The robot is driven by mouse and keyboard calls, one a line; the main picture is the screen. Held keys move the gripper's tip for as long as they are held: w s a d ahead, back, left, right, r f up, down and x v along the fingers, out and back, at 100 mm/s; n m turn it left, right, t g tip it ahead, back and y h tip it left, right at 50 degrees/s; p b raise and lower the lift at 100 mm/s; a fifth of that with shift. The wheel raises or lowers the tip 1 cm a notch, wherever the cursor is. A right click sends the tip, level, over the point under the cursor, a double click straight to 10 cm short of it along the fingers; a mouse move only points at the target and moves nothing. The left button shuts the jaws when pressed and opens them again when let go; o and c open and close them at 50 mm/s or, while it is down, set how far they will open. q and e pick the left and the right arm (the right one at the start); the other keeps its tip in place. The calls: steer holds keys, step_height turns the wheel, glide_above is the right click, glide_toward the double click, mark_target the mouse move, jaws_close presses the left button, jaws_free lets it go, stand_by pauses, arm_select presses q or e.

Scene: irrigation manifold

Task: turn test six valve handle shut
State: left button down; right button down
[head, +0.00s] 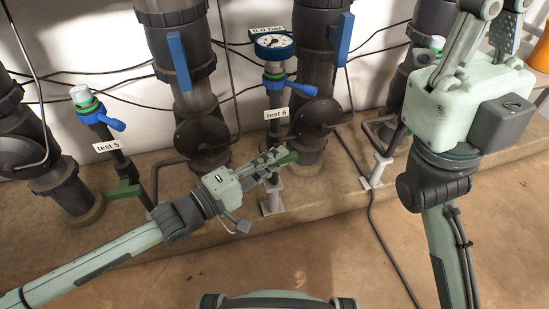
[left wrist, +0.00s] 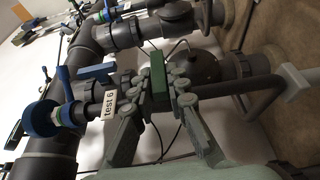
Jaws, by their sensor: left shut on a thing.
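The test 6 riser carries a white label reading "test 6" (head: 276,114), with a round gauge (head: 274,46) on top and a blue handle (head: 301,88) above the label. A green valve handle (head: 287,158) sits lower on this riser. My left gripper (head: 272,160) is shut on the green handle. In the left wrist view, the green handle (left wrist: 158,74) stands between the two fingers of the left gripper (left wrist: 160,88), beside the test 6 label (left wrist: 109,104). The fingers hide part of it. My right gripper (head: 496,22) is raised at the upper right, away from the valves, its fingertips cut off.
The test 5 riser (head: 118,157) stands left, with its own blue handle (head: 115,124) and green handle (head: 124,190). Thick grey pipes with long blue handles (head: 178,60) stand behind. A cable (head: 385,245) runs across the floor. An orange object (head: 541,52) is at the right edge.

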stand_by(0.3)
arm_select(q)
steer(key=c, duration=1.5)
jaws_free()
steer(key=shift+c, duration=0.2)
steer(key=v, duration=1.2)
